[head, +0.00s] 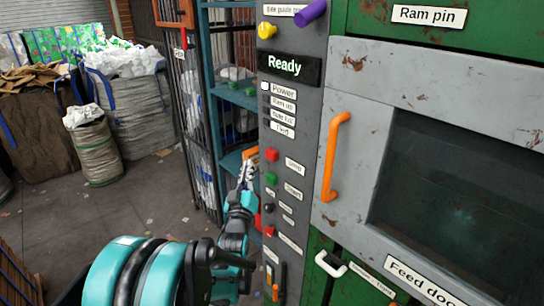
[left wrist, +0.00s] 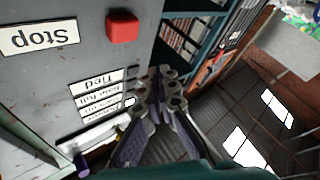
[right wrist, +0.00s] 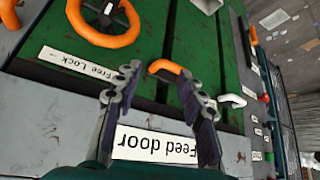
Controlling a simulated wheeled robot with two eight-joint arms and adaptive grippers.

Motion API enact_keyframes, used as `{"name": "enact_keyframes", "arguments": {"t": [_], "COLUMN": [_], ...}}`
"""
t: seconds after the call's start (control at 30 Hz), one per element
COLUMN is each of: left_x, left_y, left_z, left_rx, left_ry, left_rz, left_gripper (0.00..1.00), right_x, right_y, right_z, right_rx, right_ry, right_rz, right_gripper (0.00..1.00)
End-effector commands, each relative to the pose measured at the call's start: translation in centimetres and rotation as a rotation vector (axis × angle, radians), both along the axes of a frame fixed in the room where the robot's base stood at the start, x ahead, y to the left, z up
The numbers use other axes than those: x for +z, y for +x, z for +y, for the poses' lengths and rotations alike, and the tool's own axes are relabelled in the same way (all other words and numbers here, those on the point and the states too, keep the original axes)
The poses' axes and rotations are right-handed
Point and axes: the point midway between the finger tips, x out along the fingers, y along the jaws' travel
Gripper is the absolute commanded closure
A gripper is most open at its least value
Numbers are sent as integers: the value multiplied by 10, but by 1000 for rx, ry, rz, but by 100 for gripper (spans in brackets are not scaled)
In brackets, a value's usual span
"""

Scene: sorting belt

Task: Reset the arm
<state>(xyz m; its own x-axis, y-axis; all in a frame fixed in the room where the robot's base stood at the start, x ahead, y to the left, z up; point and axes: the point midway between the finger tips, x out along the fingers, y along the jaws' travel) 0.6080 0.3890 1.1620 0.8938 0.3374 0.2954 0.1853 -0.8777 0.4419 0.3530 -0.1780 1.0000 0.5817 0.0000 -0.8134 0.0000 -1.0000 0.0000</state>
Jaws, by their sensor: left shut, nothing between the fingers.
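My left gripper (head: 249,162) is in the head view beside the grey control panel (head: 292,130), at about the height of its upper red button (head: 271,155). In the left wrist view its fingers (left wrist: 166,80) are together with nothing between them, apart from the red Stop button (left wrist: 123,26). My right gripper (right wrist: 157,76) shows only in the right wrist view. Its fingers are spread and empty, in front of the green machine front and the "Feed door" label (right wrist: 155,145). An orange handle (right wrist: 170,67) shows between the fingertips.
The panel display (head: 290,68) reads "Ready". The feed door has a tall orange handle (head: 334,155) to the panel's right. An orange handwheel (right wrist: 104,20) is near the right gripper. Teal shelving (head: 232,95) and filled sacks (head: 137,115) stand left; floor between is open.

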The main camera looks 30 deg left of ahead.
Motion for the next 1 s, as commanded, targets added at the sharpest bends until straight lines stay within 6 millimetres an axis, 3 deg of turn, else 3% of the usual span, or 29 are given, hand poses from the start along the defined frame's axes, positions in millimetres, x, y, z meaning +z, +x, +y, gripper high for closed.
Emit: {"name": "enact_keyframes", "arguments": {"t": [0.43,0.57,0.67,0.87,1.0], "left_x": [0,-6,-19,-64,-101], "left_y": [0,-2,-12,-69,-132], "left_z": [-4,-27,-59,-129,-170], "left_rx": [-5,-34,-80,-203,-302], "left_ry": [1,4,17,79,141], "left_rz": [17,130,292,668,920], "left_gripper": [100,100,100,100,100], "right_x": [0,0,0,0,0], "right_y": [0,0,0,0,0], "right_z": [0,0,0,0,0], "right_rx": [0,0,0,0,0], "right_ry": [0,0,0,0,0], "right_rz": [0,0,0,0,0], "right_gripper": [60,60,60,60,60]}}
